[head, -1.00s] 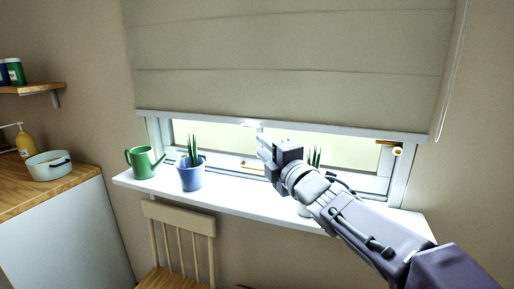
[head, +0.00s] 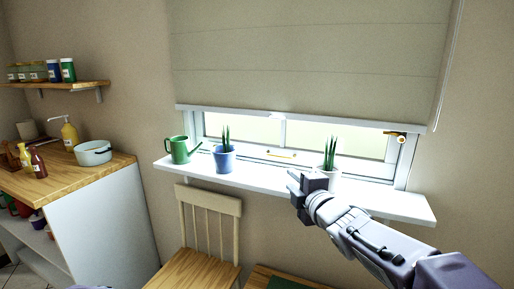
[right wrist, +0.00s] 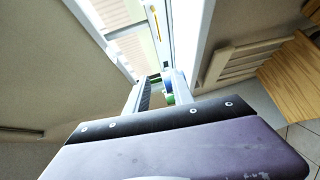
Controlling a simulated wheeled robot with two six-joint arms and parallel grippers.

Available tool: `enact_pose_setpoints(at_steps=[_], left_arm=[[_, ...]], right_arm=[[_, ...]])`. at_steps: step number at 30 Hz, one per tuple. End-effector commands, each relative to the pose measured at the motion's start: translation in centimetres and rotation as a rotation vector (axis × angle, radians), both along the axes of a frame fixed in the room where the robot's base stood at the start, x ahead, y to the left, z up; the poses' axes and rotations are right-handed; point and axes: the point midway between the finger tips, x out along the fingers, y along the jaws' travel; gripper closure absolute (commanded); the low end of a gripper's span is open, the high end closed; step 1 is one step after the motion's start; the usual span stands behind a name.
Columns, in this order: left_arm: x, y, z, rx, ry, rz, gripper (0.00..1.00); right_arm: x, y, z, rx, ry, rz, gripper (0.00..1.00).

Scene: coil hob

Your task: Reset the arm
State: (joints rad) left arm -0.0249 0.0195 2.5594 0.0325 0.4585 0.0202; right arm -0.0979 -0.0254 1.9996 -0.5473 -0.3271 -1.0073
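My right arm comes in from the lower right of the head view. Its gripper (head: 297,186) is in front of the window sill (head: 262,184), below and left of the white pot (head: 327,173). In the right wrist view the two fingers of the right gripper (right wrist: 160,82) stand apart. Small green and blue things show beyond the gap, and nothing is seen held. My left gripper is in neither view.
A wooden chair (head: 209,222) is below. A blind (head: 310,60) covers the upper window.

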Motion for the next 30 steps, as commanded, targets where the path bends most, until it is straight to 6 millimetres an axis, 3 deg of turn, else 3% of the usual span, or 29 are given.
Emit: enact_pose_setpoints(at_steps=[5, 8, 12, 15, 18, 21, 24, 25, 27, 30], left_arm=[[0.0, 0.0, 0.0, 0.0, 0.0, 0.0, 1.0], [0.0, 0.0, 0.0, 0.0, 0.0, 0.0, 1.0], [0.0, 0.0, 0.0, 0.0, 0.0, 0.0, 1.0], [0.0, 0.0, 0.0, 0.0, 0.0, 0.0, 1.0], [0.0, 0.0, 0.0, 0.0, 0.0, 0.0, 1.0], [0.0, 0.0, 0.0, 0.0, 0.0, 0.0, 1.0], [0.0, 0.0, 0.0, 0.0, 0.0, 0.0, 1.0], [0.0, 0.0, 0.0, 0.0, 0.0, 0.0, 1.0], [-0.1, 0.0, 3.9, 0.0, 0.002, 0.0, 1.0], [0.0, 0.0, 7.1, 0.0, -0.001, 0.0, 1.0]], right_arm=[[-1.1, -2.8, -7.4, 0.121, 0.221, -0.119, 0.71], [-2.9, -4.7, -12.7, 0.226, 0.388, -0.226, 0.71], [-8.4, -7.4, -21.9, 0.442, 0.697, -0.469, 0.71], [-13.5, -8.5, -27.1, 0.594, 0.893, -0.667, 0.71], [-18.6, -8.8, -30.6, 0.725, 1.049, -0.862, 0.71], [-23.4, -8.6, -33.0, 0.842, 1.176, -1.064, 0.71], [-27.6, -8.0, -34.1, 0.992, 1.266, -1.317, 0.71], [-28.0, -8.0, -34.1, 1.036, 1.263, -1.378, 0.71], [-27.8, -8.1, -30.2, 1.039, 1.256, -1.373, 0.71], [-27.7, -8.1, -27.0, 1.037, 1.255, -1.369, 0.71]])
